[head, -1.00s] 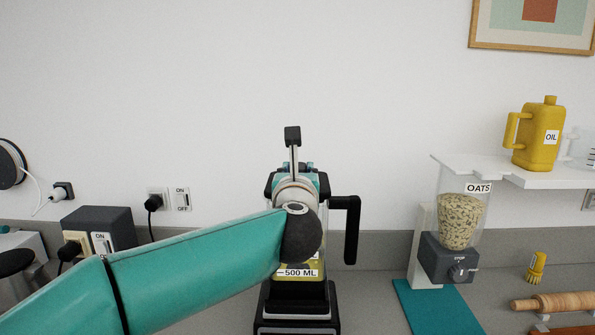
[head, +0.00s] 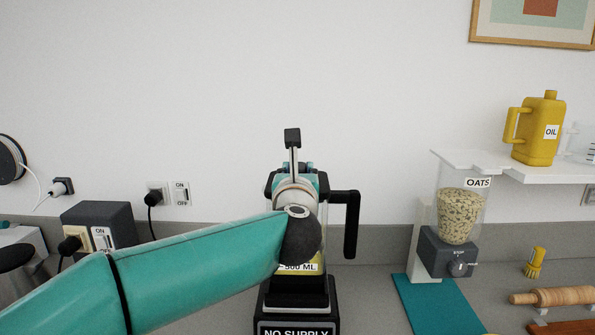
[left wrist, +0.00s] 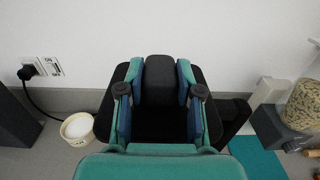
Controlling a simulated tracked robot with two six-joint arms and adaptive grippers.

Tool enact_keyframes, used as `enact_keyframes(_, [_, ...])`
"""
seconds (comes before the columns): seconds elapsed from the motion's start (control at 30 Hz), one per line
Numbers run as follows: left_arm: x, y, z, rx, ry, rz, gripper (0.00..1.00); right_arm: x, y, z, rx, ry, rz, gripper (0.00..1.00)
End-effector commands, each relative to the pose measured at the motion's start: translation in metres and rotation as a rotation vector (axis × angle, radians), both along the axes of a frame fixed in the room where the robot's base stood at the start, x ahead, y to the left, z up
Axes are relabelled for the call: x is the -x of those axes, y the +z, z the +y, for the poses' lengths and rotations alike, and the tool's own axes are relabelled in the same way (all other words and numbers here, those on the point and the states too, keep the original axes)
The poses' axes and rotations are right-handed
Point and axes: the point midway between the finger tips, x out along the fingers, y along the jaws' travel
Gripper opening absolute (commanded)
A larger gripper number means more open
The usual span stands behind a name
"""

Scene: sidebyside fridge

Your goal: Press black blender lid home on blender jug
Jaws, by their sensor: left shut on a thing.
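The black blender lid (left wrist: 112,98) is under my left gripper (left wrist: 160,98), whose teal and blue fingers are shut on its black block-shaped grip (left wrist: 160,72). In the head view the lid's dark edge (head: 323,185) shows beside my wrist, at the top of the blender jug. The jug's black handle (head: 351,225) points right, and its yellow-and-white "500 ML" label (head: 312,267) is partly covered by my arm. The jug stands on a black base (head: 300,297) marked "NO SUPPLY". My wrist hides the lid-to-jug seam, so I cannot tell how deep the lid sits. My right gripper is not in view.
An oats dispenser (head: 447,250) stands right of the jug by a teal mat (head: 440,305). A yellow oil can (head: 540,130) is on the white shelf (head: 545,178). A dark socket box (head: 105,222) is at left. A cream cup (left wrist: 77,128) stands left of the lid.

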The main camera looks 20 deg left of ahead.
Motion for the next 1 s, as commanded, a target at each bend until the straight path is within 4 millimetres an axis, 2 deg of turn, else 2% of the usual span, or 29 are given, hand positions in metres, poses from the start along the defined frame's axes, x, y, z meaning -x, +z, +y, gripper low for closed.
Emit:
enact_keyframes(0.27, [0.000,-0.003,0.000,0.001,0.000,0.001,0.10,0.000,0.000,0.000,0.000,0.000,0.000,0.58])
enact_keyframes(0.3, [0.000,-0.003,0.000,0.001,0.000,0.001,0.40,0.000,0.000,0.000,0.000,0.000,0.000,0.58])
enact_keyframes(0.43, [0.000,-0.003,0.000,0.001,0.000,0.001,0.61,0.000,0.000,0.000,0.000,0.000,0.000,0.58])
enact_keyframes(0.47, [0.000,-0.003,0.000,0.001,0.000,0.001,0.64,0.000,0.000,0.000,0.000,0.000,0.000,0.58])
enact_keyframes(0.83, [0.003,-0.003,-0.001,0.001,-0.001,0.001,0.64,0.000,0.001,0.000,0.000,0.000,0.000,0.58])
enact_keyframes(1.0, [0.021,-0.003,-0.007,0.001,-0.003,0.000,0.64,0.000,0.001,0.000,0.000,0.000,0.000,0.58])
